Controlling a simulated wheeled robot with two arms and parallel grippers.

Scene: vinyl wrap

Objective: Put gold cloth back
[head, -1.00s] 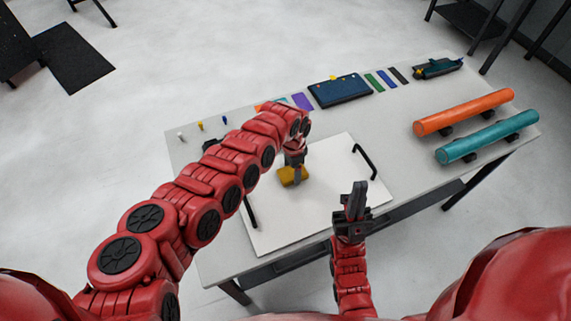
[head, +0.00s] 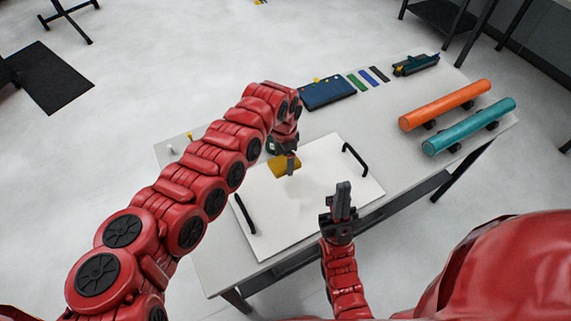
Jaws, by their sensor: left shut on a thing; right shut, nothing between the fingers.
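The gold cloth (head: 282,166) is a small folded yellow-gold piece at the upper middle of the white board (head: 300,212). My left gripper (head: 289,165) comes down over the cloth and is shut on it. Whether the cloth touches the board or hangs a little above it, I cannot tell. My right gripper (head: 342,198) points up near the table's front edge, in front of the board, shut and empty. My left arm hides part of the table's back left.
The board has black handles (head: 355,160) at its sides. An orange roll (head: 445,104) and a teal roll (head: 468,126) lie at the right. A dark blue case (head: 327,92), several coloured strips (head: 366,77) and a teal tool (head: 415,65) line the back edge.

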